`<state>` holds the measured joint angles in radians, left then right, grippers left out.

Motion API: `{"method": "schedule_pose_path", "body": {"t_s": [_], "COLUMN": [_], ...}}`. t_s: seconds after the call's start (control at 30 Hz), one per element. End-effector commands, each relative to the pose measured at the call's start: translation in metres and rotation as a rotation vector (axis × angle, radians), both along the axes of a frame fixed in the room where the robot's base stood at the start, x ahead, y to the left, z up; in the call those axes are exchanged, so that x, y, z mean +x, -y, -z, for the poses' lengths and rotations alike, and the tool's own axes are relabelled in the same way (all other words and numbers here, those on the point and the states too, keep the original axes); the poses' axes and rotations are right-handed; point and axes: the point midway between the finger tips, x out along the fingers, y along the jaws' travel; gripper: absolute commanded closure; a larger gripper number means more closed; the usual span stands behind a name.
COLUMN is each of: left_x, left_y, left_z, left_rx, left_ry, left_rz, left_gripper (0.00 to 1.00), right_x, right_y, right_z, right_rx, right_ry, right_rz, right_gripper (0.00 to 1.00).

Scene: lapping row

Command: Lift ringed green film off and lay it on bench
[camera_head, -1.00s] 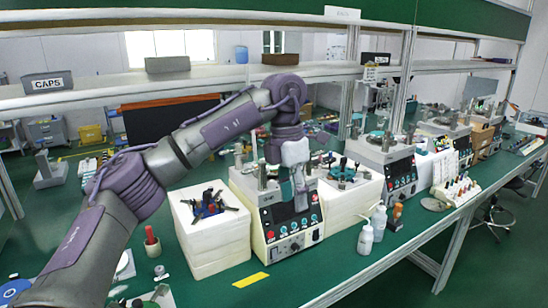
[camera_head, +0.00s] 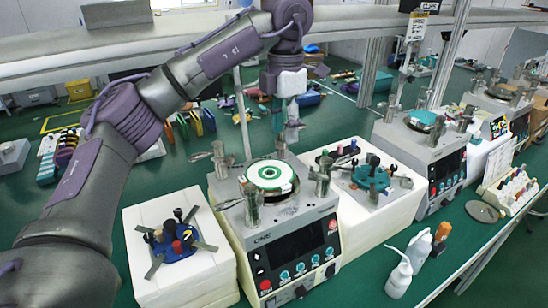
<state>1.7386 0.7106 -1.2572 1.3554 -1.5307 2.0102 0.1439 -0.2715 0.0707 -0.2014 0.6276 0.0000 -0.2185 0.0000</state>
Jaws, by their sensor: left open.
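The ringed green film (camera_head: 267,174) is a round white and green disc with a dark ring around its centre. It lies flat on top of the nearest lapping machine (camera_head: 290,248), among metal posts. My left gripper (camera_head: 281,146) hangs pointing down just beyond the disc in the picture, apart from it. It is open and holds nothing; its fingertips are small and partly blend with the background. The green bench (camera_head: 365,280) is bare in front of the machine. My right gripper is not in view.
A white block (camera_head: 150,265) with a blue fixture (camera_head: 176,240) stands left of the machine. Another white block (camera_head: 385,225) with a teal fixture (camera_head: 371,178) stands right. More machines (camera_head: 430,150) line the row.

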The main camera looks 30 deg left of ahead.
Motion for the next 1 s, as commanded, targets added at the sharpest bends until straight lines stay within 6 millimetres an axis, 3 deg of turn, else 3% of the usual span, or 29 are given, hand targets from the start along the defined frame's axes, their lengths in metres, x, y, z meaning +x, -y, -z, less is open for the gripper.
{"method": "schedule_pose_path", "body": {"t_s": [0.4,0.53,0.77,1.0], "left_x": [-0.001,-0.001,-0.002,-0.002], "left_y": [0.001,0.001,0.004,0.006], "left_z": [0.068,0.082,0.099,0.133], "left_rx": [0.0,0.0,0.0,0.0], "left_ry": [-0.004,-0.002,-0.004,-0.002], "left_rz": [0.001,0.001,0.002,0.0], "left_gripper": [0.55,0.55,0.55,0.55], "right_x": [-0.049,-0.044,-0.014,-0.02], "right_y": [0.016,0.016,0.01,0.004], "right_z": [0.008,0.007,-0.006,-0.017], "right_rx": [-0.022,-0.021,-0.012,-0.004], "right_ry": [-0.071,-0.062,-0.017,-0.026], "right_rz": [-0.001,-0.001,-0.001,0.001], "right_gripper": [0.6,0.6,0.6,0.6]}}
